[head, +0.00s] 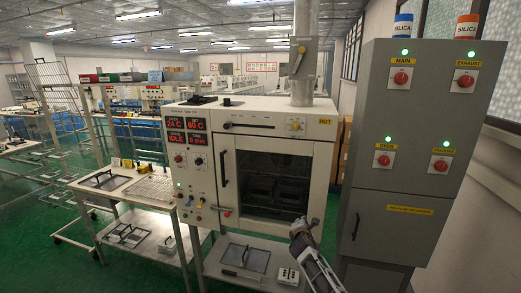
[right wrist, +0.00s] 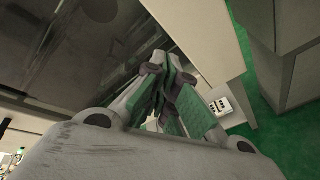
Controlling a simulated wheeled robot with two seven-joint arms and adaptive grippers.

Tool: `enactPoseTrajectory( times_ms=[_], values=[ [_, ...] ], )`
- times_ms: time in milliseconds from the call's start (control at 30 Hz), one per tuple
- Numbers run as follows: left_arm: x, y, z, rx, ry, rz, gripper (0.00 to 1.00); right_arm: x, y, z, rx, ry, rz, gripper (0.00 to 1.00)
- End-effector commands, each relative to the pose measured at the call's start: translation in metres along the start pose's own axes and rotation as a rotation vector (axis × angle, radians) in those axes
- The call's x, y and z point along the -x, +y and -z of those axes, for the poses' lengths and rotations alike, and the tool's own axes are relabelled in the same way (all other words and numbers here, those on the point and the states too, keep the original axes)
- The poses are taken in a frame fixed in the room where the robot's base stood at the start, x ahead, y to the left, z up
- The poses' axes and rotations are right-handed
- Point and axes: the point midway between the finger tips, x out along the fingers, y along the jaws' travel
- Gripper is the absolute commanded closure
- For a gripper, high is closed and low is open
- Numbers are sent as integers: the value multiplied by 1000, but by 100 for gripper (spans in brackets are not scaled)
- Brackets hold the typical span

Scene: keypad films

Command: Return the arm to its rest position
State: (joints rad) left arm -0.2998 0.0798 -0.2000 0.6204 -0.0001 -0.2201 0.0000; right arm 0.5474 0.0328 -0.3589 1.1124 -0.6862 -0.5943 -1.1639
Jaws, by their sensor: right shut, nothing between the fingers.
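My right gripper (head: 300,226) shows in the head view in front of the lower right of the oven (head: 322,165). In the right wrist view the right gripper (right wrist: 160,62) has its fingers together with nothing between them. The fingers lie close to the oven's dark door window in the picture; I cannot tell if they touch. The oven door (head: 272,208) is shut, and its black handle (head: 224,168) is on the door's left side. Red displays on the oven panel read 24 C, 60 C and IDLE. My left gripper is not in view.
A grey cabinet (head: 392,165) with red switches and green lamps stands close on the right. Below the oven, a shelf holds a tray (head: 245,258) and a small white block with dark holes (head: 288,275). A metal side table (head: 118,205) stands left. Green floor is open at lower left.

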Motion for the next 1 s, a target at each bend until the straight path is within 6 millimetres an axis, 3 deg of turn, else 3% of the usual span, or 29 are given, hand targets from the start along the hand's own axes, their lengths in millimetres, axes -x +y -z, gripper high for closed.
enactPoseTrajectory(
  times_ms=[33, 467, 767, 1000],
  values=[
    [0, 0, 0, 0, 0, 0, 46, 0, -24, 11, -31, 20, 28, 100],
    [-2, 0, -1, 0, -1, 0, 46, 25, -205, 90, -333, 138, 258, 100],
    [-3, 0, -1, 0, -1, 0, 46, 68, -328, 137, -550, 168, 435, 100],
    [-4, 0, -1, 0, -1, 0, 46, 118, -422, 169, -724, 158, 583, 100]
  ],
)
